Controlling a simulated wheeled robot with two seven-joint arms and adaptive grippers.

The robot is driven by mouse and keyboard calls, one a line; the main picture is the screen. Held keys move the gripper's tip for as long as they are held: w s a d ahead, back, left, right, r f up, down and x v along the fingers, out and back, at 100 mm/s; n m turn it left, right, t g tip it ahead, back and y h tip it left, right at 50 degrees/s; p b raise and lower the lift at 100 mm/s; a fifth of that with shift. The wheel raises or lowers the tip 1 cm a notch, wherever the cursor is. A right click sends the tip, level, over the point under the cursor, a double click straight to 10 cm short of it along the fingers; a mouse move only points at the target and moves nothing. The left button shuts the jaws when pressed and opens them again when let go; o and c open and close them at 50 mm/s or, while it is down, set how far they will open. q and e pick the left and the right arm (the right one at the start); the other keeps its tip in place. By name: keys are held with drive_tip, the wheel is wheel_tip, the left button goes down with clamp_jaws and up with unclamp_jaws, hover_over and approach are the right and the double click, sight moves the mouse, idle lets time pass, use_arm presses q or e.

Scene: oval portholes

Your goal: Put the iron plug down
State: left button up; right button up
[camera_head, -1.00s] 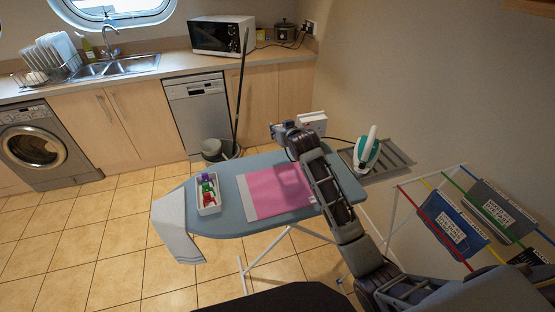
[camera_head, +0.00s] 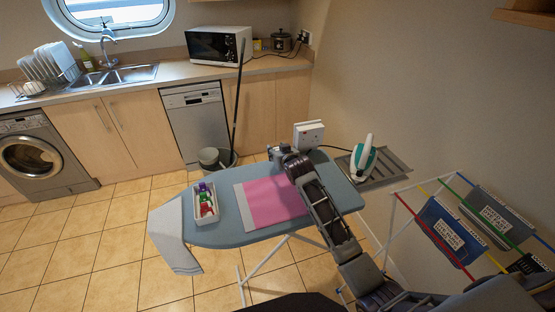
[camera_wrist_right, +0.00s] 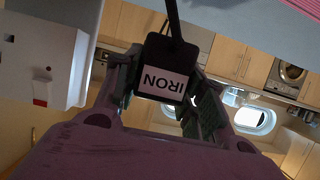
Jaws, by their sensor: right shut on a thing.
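In the head view my right gripper (camera_head: 277,153) is over the back edge of the ironing board (camera_head: 222,232), left of the white socket box (camera_head: 309,134). The plug is too small to make out there. The socket box also shows at the left in the wrist view (camera_wrist_right: 42,62). The white and teal iron (camera_head: 363,160) stands on a grey rack at the board's right end. My left gripper is out of view.
A pink cloth (camera_head: 270,204) lies on the board, partly behind my right arm. A white tray (camera_head: 206,216) with several coloured items stands at the board's left. A bucket (camera_head: 215,159) with a mop is behind the board. A drying rack (camera_head: 448,232) stands right.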

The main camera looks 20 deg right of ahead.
drive_tip(key=shift+f, duration=1.9)
drive_tip(key=shift+f, duration=0.1)
drive_tip(key=o, duration=1.1)
drive_tip(key=shift+v, duration=6.05)
